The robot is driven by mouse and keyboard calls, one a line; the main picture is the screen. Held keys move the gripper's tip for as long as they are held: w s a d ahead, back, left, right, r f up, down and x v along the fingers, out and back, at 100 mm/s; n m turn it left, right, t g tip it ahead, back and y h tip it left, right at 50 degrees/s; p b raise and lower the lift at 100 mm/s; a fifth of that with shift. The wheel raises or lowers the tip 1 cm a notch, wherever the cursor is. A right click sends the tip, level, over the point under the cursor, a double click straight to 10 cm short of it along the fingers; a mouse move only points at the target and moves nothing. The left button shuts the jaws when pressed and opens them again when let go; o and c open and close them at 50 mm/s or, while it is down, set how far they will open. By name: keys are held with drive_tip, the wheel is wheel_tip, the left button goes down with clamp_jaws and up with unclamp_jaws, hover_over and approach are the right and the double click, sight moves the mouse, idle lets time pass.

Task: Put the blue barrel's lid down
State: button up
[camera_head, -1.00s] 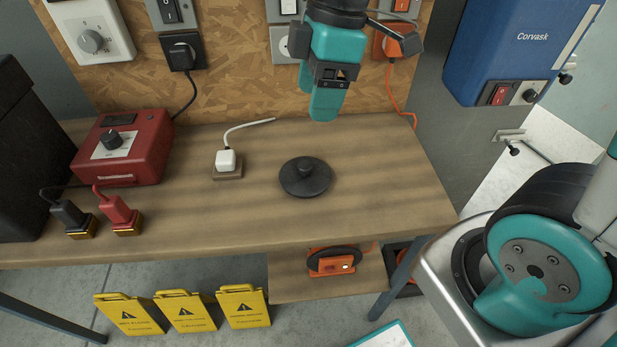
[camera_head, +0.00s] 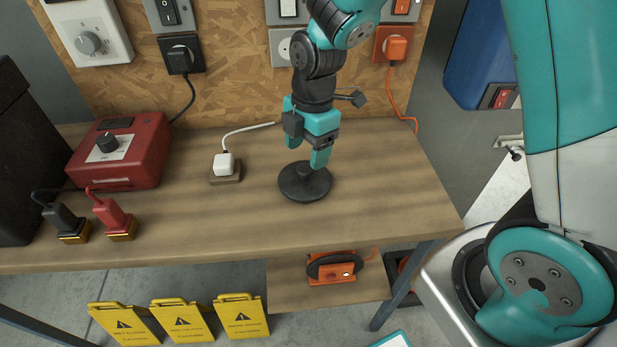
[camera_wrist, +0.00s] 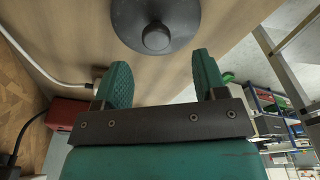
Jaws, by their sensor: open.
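A round black lid (camera_head: 303,190) with a knob on top lies flat on the wooden workbench. No blue barrel is in view, so I cannot tell whether this is its lid. My gripper (camera_head: 307,155) has teal fingers and hangs just above the lid, pointing down. In the wrist view my gripper (camera_wrist: 161,76) is open and empty. The lid (camera_wrist: 183,14) shows there just beyond the fingertips, its knob roughly in line with the gap. Part of the lid is cut off by that view's top edge.
A white plug on a small wooden block (camera_head: 227,177) sits left of the lid. A red box (camera_head: 120,150) and two plugs stand farther left. The board with sockets (camera_head: 235,85) rises behind. The bench (camera_head: 390,190) is clear to the lid's right.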

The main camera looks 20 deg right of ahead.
sight(305, 169)
drive_tip(key=shift+a+f+p, duration=0.2)
drive_tip(key=shift+f+p, duration=0.15)
drive_tip(key=shift+f, duration=2.55)
drive_tip(key=c, duration=1.1)
drive_tip(key=shift+o, duration=0.2)
drive_tip(key=shift+r, duration=0.1)
